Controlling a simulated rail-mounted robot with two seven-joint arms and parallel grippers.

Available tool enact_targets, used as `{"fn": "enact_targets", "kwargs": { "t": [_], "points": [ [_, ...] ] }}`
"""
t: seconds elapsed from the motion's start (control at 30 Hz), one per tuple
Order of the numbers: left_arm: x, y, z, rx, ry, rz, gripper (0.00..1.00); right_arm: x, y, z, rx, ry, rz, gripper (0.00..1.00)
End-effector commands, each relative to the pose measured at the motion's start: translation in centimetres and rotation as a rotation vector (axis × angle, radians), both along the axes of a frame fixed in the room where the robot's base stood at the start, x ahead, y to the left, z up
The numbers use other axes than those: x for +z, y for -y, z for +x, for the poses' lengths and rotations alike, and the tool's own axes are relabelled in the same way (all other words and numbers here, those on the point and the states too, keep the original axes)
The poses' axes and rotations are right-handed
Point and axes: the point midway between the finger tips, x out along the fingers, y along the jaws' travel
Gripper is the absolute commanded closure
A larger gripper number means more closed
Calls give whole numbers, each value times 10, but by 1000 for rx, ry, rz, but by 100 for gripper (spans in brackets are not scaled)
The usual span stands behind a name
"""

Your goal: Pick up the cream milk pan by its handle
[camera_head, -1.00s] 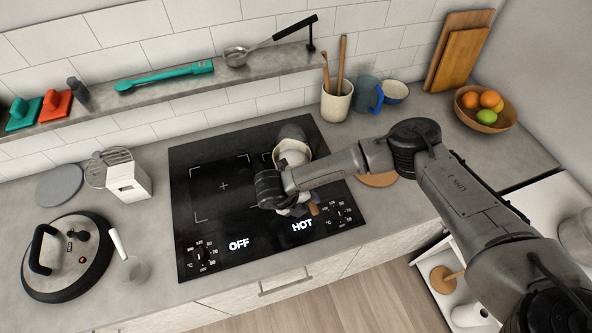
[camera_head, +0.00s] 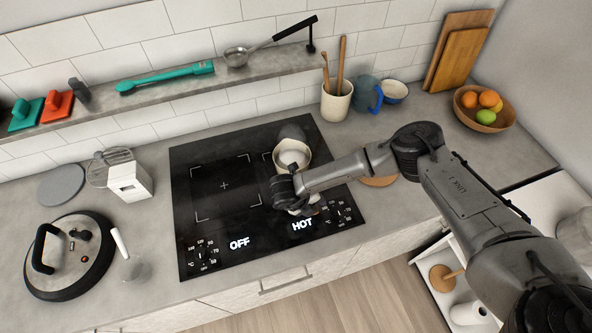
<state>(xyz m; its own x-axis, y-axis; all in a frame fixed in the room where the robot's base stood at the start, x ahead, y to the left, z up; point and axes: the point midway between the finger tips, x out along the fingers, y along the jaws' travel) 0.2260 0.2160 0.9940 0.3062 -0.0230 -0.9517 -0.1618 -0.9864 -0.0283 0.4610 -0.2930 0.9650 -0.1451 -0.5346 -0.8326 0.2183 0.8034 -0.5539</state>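The cream milk pan (camera_head: 292,151) stands on the right, rear part of the black glass hob (camera_head: 222,215). Its pale round rim and inside show, but its front side is behind my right arm's wrist. My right gripper (camera_head: 303,209) is at the pan's near side, over the front of the hob, above the lit word HOT. The wrist covers most of the handle and the fingers, so I cannot tell whether they are open, shut or touching the handle. My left gripper is out of view.
A utensil crock (camera_head: 336,101), a blue mug (camera_head: 367,94) and a fruit bowl (camera_head: 485,108) stand at the back right. A shelf (camera_head: 165,87) with utensils runs above. The hob's left half is clear.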

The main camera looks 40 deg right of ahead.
Motion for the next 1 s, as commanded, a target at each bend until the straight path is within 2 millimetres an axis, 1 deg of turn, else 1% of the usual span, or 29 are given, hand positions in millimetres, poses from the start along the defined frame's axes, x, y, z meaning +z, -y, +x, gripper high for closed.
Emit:
{"fn": "enact_targets", "kwargs": {
  "t": [0.03,0.3,0.37,0.4,1.0],
  "points": [
    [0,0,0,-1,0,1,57,0,0,0,0,0,0,67],
    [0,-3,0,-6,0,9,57,0,0,0,0,0,0,93],
    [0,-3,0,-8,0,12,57,0,0,0,0,0,0,99],
    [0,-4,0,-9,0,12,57,0,0,0,0,0,0,100],
    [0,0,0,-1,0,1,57,3,0,1,-1,4,0,100]
  ]
}}
